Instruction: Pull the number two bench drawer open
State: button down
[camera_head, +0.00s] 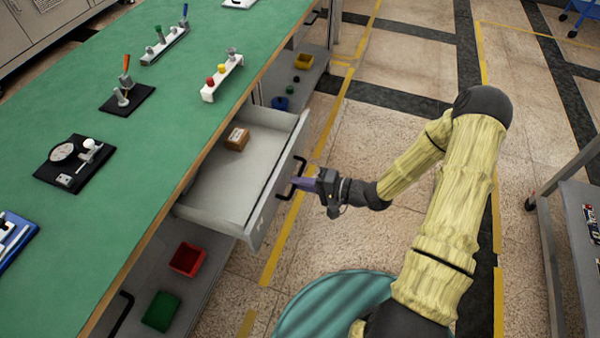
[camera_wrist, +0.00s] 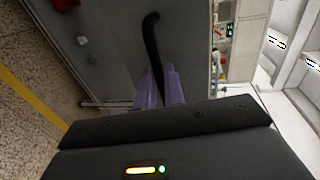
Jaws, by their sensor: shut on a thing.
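The bench drawer (camera_head: 222,205) is a grey drawer under the green-topped bench, and it stands well open in the head view. A small brown box (camera_head: 237,138) lies inside it near the back. My gripper (camera_head: 303,183) is at the drawer front, with its purple fingers shut on the black bar handle (camera_head: 292,186). In the wrist view the fingers (camera_wrist: 160,88) close around the dark handle (camera_wrist: 152,40) against the grey drawer front (camera_wrist: 105,45). The head view shows no readable number on the drawer.
The green bench top (camera_head: 200,110) carries a dial gauge (camera_head: 62,152) and several fixtures. A red bin (camera_head: 187,258) and a green bin (camera_head: 161,311) sit on the shelf below. A grey cart (camera_head: 580,225) stands at right.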

jog(key=shift+s+d, duration=0.2)
jog(key=shift+d, duration=0.1)
jog(key=c, duration=1.5)
grip_release()
jog(key=shift+w+d, duration=0.1)
jog(key=p+v, duration=0.1)
jog(key=v, duration=1.6)
jog(key=shift+p, duration=0.4)
jog(key=shift+d, duration=0.1)
